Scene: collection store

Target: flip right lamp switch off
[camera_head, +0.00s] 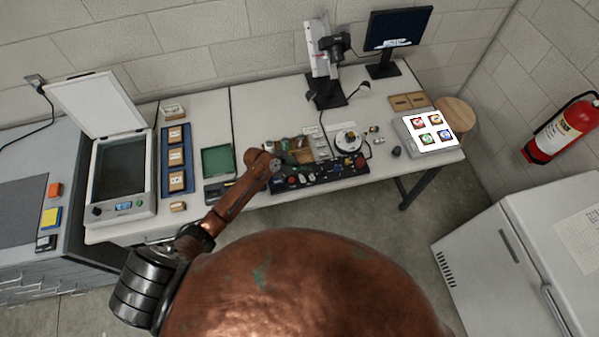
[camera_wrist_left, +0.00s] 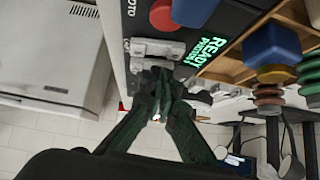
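A black control console (camera_head: 320,173) with several coloured buttons lies along the table's front edge. In the left wrist view the console (camera_wrist_left: 232,22) shows green lit text, a red button (camera_wrist_left: 162,16) and a blue one beside it. Small silver switch parts (camera_wrist_left: 155,48) sit at its edge; I cannot tell which is the right lamp switch or its position. My left gripper (camera_wrist_left: 163,88) has its dark fingertips together right at these silver parts, seemingly touching, with nothing visible held. In the head view the left gripper (camera_head: 277,163) is small near the console's left end. My right gripper is not in view.
A copy stand with camera (camera_head: 325,60) and a monitor (camera_head: 397,30) stand behind. A lit light box (camera_head: 430,130) is at the right end, a scanner (camera_head: 122,170) with raised lid at the left. A grey cabinet (camera_head: 530,250) stands front right.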

